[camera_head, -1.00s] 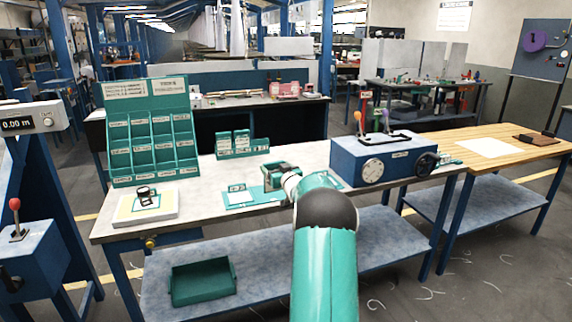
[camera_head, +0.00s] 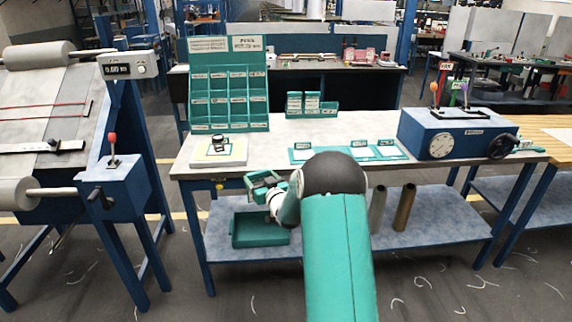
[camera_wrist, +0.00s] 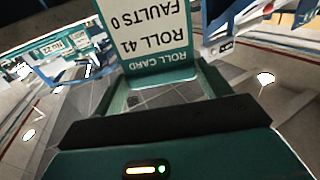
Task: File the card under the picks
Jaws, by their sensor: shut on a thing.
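My gripper (camera_head: 264,184) is in front of the table's front edge, above the lower shelf. In the wrist view it is shut on a white card (camera_wrist: 147,25) with a green band, which reads upside down "ROLL CARD, ROLL 41, FAULTS 0". The card is hard to make out in the head view. The green filing rack (camera_head: 228,98) stands at the table's back left, with rows of labelled pockets. Two header boards (camera_head: 257,44) top it; their print is too small to read surely. The rack is beyond my gripper, to its upper left.
A white pad with a small black-framed item (camera_head: 219,150) lies before the rack. Small green card boxes (camera_head: 311,104) stand right of it. A teal mat (camera_head: 385,151) and blue dial box (camera_head: 455,133) are further right. A green tray (camera_head: 260,230) sits on the lower shelf.

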